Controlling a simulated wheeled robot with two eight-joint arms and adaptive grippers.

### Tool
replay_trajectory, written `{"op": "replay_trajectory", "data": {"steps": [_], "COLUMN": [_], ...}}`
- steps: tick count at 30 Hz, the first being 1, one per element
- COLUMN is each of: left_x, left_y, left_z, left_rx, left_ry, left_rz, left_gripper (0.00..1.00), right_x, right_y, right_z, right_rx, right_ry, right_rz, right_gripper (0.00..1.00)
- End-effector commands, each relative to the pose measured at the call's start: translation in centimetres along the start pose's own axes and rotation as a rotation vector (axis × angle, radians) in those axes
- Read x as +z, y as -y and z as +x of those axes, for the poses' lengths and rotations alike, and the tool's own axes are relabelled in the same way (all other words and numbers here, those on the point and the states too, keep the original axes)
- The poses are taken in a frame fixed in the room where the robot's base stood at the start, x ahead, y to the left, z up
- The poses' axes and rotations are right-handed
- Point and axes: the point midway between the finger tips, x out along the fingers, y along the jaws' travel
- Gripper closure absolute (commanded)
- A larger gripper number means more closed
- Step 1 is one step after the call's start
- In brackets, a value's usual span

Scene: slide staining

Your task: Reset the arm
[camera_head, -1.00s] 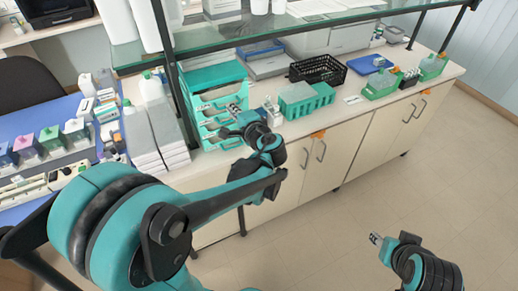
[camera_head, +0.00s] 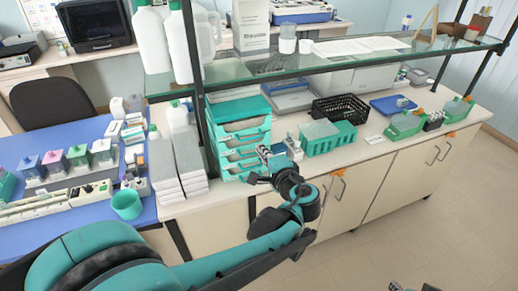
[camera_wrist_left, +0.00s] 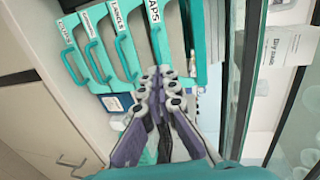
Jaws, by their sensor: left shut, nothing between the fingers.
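My left gripper (camera_head: 266,153) is shut and empty. It is held just in front of the right side of the teal drawer unit (camera_head: 240,128) on the bench. In the left wrist view, the shut fingers of the left gripper (camera_wrist_left: 158,76) point at the labelled drawers (camera_wrist_left: 127,48) with teal handles; I cannot tell if they touch. Only a small part of my right gripper (camera_head: 398,287) shows at the bottom edge in the head view; its fingers are not clear.
A teal rack (camera_head: 328,137), a black basket (camera_head: 340,107) and green holders (camera_head: 405,125) stand along the bench. A glass shelf (camera_head: 300,66) hangs above. A blue-topped table (camera_head: 85,220) with bottles is at left. The floor at right is clear.

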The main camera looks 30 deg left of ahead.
Motion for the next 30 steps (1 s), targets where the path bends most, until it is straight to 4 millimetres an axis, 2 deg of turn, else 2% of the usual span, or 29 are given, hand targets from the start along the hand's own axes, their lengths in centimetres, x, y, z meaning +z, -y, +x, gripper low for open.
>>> {"op": "replay_trajectory", "data": {"steps": [3, 7, 12, 18, 20, 23, 27, 30], "left_x": [-0.1, -0.1, 0.0, 0.7, 1.6, 3.8, 6.3, 6.8], "left_y": [0.0, 0.0, 0.0, -0.6, -1.7, -4.7, -9.8, -12.3], "left_z": [-2.6, -4.5, -5.6, -5.5, -5.3, -5.7, -8.3, -11.1], "left_rx": [0.000, -0.001, -0.001, 0.038, 0.102, 0.278, 0.578, 0.763], "left_ry": [-0.005, -0.003, -0.001, 0.001, 0.002, -0.003, -0.013, -0.023], "left_rz": [0.002, 0.001, 0.000, -0.019, -0.051, -0.154, -0.386, -0.572], "left_gripper": [1.00, 1.00, 1.00, 1.00, 1.00, 1.00, 1.00, 1.00], "right_x": [0.0, 0.0, 0.0, 0.0, 0.0, 0.0, 0.0, 0.0], "right_y": [0.0, 0.0, 0.0, 0.0, 0.0, 0.0, 0.0, 0.0], "right_z": [0.0, 0.0, 0.0, 0.0, 0.0, 0.0, 0.0, 0.0], "right_rx": [0.000, 0.000, 0.000, 0.000, 0.000, 0.000, 0.000, 0.000], "right_ry": [0.000, 0.000, 0.000, 0.000, 0.000, 0.000, 0.000, 0.000], "right_rz": [0.000, 0.000, 0.000, 0.000, 0.000, 0.000, 0.000, 0.000], "right_gripper": [0.60, 0.60, 0.60, 0.60, 0.60, 0.60, 0.60, 0.60]}}
